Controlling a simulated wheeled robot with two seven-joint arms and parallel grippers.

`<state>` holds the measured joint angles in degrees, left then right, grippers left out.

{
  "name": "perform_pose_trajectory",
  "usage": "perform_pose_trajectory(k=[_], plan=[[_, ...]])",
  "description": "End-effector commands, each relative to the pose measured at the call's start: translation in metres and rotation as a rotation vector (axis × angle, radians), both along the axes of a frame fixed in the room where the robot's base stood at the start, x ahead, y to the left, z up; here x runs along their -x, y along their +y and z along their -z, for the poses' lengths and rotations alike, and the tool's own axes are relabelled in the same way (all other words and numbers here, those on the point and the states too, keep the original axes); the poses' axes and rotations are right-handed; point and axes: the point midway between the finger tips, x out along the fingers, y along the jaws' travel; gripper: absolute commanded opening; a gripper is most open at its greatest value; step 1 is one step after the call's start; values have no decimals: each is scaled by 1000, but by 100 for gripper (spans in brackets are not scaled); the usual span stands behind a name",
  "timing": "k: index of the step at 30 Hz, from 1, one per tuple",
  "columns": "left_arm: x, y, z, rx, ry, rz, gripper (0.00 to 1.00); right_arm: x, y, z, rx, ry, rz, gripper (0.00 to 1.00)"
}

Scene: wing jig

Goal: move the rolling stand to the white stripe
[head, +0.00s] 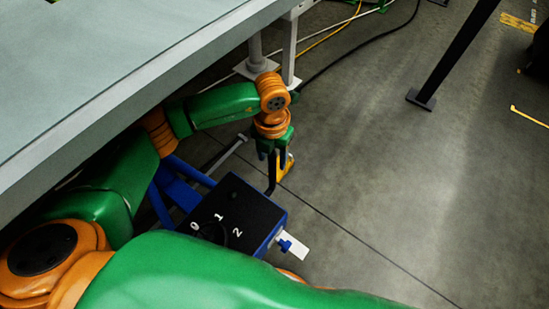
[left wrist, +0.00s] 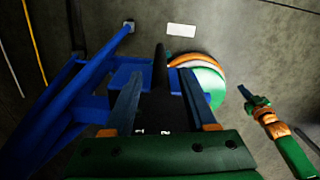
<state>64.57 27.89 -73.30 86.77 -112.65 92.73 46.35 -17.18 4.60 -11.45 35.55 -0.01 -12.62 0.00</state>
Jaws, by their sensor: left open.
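The rolling stand has a blue tube frame (head: 187,180) and a black top box (head: 240,217) marked 0, 1 and 2. It stands beside the large table's edge, partly hidden by my arms. A dark upright bar (head: 271,181) rises at its far side. My left gripper (head: 275,160) points down over this bar, open. In the left wrist view the dark bar (left wrist: 160,65) lies between the two spread fingers; I cannot tell whether they touch it. A short white stripe (head: 296,248) shows just right of the stand, and in the left wrist view (left wrist: 181,30). My right gripper (left wrist: 257,103) is small there.
The big grey table (head: 120,60) overhangs at the left, close to my left arm. A black post (head: 452,55) and cables (head: 365,40) are farther back. The floor (head: 390,190) at the right is clear.

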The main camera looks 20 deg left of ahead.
Motion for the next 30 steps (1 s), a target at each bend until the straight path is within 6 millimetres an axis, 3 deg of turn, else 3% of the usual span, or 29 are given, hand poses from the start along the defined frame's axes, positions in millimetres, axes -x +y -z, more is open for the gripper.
perform_pose_trajectory(k=[5,13,20,30], plan=[[0,0,27,0,1,0,57,1,0,3,0,2,0,0],[0,0,31,2,0,1,57,1,0,3,-1,2,0,0],[0,0,31,3,0,0,0,1,0,3,-1,1,0,0],[0,0,31,3,0,0,0,1,0,3,-1,1,0,0]])
